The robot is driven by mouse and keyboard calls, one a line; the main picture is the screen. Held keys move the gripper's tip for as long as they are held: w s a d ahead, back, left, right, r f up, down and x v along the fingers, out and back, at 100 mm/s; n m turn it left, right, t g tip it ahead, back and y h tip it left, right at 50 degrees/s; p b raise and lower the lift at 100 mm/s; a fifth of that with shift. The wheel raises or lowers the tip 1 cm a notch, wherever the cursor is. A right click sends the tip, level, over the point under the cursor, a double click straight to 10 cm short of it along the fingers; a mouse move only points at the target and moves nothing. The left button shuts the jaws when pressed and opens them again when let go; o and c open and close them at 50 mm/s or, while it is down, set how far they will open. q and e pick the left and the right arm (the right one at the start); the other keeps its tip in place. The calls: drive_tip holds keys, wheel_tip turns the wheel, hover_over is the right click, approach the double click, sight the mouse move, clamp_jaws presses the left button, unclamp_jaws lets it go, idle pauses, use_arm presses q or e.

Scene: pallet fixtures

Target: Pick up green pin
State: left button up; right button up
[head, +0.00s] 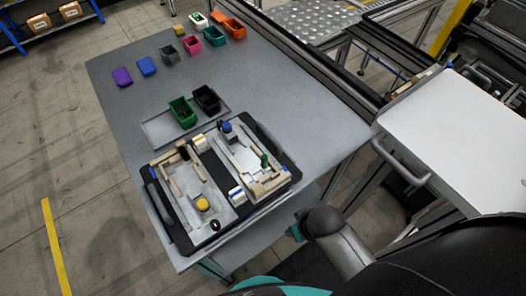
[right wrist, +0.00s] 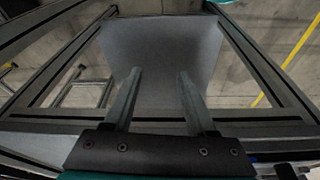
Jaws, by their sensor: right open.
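The green pin (head: 264,160) stands upright in the right half of a black-based pallet fixture (head: 289,163), which lies on the front part of the grey table. My right gripper (right wrist: 160,75) shows in the right wrist view with its two fingers apart and nothing between them. A plain grey surface lies beyond the fingers, and no pin shows in that view. The right gripper's fingers do not show in the head view. My left gripper is in neither view.
The fixture also holds a yellow knob (head: 202,204) and a blue-topped part (head: 226,127). Behind it, green (head: 182,112) and black (head: 207,100) bins stand on a grey tray (head: 159,133). Several coloured bins line the far edge. The table's right side is clear.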

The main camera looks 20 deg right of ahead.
sight(265, 156)
drive_tip(key=w+a+r+n+t+y+p, duration=0.15)
drive_tip(key=w+a+r+n, duration=0.3)
drive_tip(key=r, duration=0.75)
drive_tip(key=w+a+r+n+y+p, duration=0.3)
drive_tip(key=w+r, duration=0.2)
drive_tip(key=r, duration=0.7)
drive_tip(key=w+d+r+n+g+h, duration=0.1)
drive_tip(key=w+d+g, duration=0.15)
drive_tip(key=d, duration=0.55)
drive_tip(key=shift+t, duration=0.3)
drive_tip(key=x, duration=0.5)
drive_tip(key=b+x, duration=0.1)
drive_tip(key=x, duration=0.4)
drive_tip(key=shift+w+r, duration=0.1)
drive_tip(key=shift+w, duration=0.15)
drive_tip(key=shift+w+x, duration=0.2)
drive_tip(key=shift+x, duration=1.15)
drive_tip(key=shift+w+x, duration=0.15)
drive_tip(key=shift+x, duration=1.15)
clamp_jaws()
drive_tip(key=shift+r, duration=0.1)
